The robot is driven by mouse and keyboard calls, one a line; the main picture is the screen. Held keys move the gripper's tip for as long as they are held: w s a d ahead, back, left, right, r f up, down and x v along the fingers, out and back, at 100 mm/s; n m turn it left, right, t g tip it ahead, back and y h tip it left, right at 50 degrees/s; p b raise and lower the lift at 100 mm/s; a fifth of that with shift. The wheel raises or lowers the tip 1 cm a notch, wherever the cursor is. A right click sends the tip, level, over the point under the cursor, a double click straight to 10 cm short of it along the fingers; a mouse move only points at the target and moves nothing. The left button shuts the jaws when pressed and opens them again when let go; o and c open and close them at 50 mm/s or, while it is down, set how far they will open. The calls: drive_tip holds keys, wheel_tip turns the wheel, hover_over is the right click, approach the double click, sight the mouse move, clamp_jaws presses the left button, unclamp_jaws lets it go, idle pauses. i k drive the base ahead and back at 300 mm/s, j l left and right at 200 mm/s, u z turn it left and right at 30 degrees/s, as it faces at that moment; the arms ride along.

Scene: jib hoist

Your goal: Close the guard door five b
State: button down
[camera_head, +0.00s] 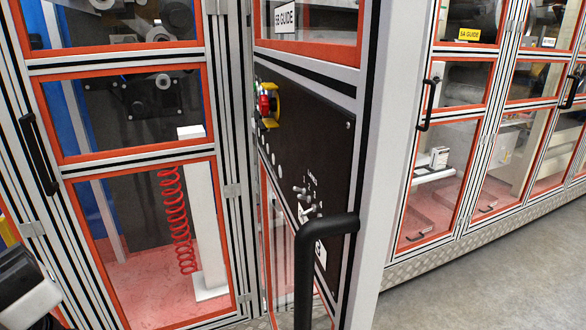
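The guard door five b (312,130) stands open, swung out toward me at an angle. Its upper window carries a white label ending in "GUIDE" (285,17). Its dark middle panel holds a red and yellow emergency stop (268,104) and several small switches. A large black handle (312,262) stands out near its free edge, and its lower end runs out of the picture. No gripper fingers show. A dark and pale grey shape at the lower left edge may be part of my arm; I cannot be sure.
A closed guard section (132,160) with a black handle (38,152) stands at the left, with a red coiled hose (178,220) behind its window. Grey floor (490,285) is clear at the lower right.

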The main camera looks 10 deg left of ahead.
sight(338, 121)
drive_tip(key=j, duration=0.55)
drive_tip(key=k+j+z, duration=0.1)
drive_tip(key=j, duration=0.25)
drive_tip(key=k+j+z, duration=0.1)
drive_tip(key=k+j, duration=0.35)
drive_tip(key=j, duration=0.2)
drive_tip(key=z, duration=0.05)
